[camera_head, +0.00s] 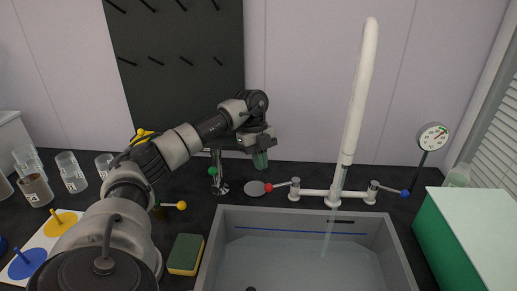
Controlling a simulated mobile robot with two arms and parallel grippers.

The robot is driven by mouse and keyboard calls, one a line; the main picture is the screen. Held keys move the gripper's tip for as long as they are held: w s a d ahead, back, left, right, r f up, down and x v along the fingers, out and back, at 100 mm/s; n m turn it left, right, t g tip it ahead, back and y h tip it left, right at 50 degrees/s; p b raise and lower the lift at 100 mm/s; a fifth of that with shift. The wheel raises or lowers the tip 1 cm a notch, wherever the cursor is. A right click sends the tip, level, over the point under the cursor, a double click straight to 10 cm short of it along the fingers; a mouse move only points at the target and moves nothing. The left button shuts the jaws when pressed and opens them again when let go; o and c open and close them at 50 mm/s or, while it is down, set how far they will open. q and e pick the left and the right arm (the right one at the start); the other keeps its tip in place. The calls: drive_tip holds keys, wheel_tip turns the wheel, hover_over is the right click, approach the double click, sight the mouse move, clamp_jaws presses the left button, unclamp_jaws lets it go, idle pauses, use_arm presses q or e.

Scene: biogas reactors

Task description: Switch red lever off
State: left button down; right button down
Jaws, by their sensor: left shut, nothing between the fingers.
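The red lever (269,187) sticks out to the left from the left valve of the white tap (335,197) behind the sink. Its red ball end is beside a grey disc (256,189). The matching blue lever (405,193) points right from the right valve. My left gripper (262,160) is shut and empty, pointing down above and behind the red lever, apart from it. A faint pale streak (327,238) runs down in the sink below the tap; I cannot tell if it is flowing water. My right gripper is out of view.
The grey sink (211,247) fills the front middle. A green-yellow sponge (185,254) lies left of it, and a green box (466,240) stands right. A dial gauge (433,136) stands back right. Several labelled cups, including one glass (70,172), stand left. A green-knobbed post (213,171) is near my gripper.

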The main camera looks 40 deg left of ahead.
sight(281, 184)
use_arm(q)
drive_tip(key=shift+x, duration=1.8)
drive_tip(key=shift+d+r, duration=0.1)
drive_tip(key=shift+s+d+n+p, duration=0.1)
drive_tip(key=shift+n+p, duration=0.2)
drive_tip(key=shift+p, duration=0.15)
drive_tip(key=shift+s+d, duration=0.1)
drive_tip(key=shift+s, duration=0.05)
drive_tip(key=shift+s+d+n+p, duration=0.1)
drive_tip(key=shift+d+n+p, duration=0.15)
drive_tip(key=shift+n+p, duration=0.2)
